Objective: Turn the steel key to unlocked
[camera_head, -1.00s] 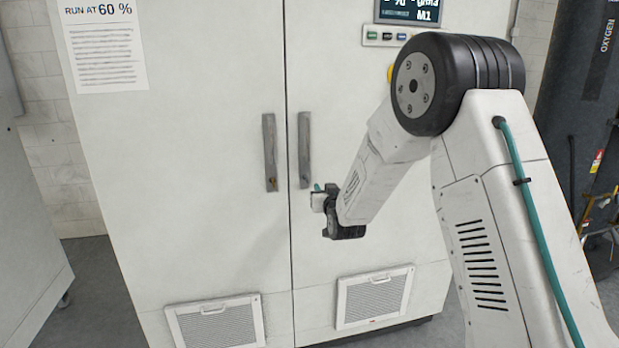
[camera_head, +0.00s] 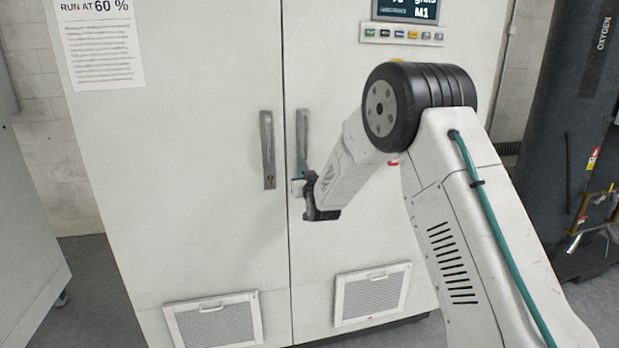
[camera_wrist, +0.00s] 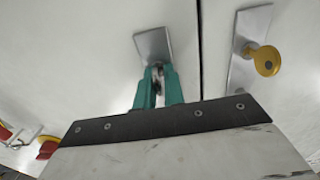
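In the wrist view, the two teal fingers of my gripper (camera_wrist: 159,76) stand on either side of the steel key (camera_wrist: 158,88), in front of a metal handle plate (camera_wrist: 153,45). Little of the key shows between them, and I cannot tell whether both fingers press on it. In the head view, my gripper (camera_head: 304,173) is at the lower end of the right door's handle (camera_head: 303,132), and the steel key is hidden there.
The left door's handle (camera_head: 267,140) is close beside, across the door gap. Its plate (camera_wrist: 243,70) carries a brass key (camera_wrist: 266,61) in the wrist view. A button panel (camera_head: 402,34) is above my arm. An oxygen tank (camera_head: 575,110) stands at the right.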

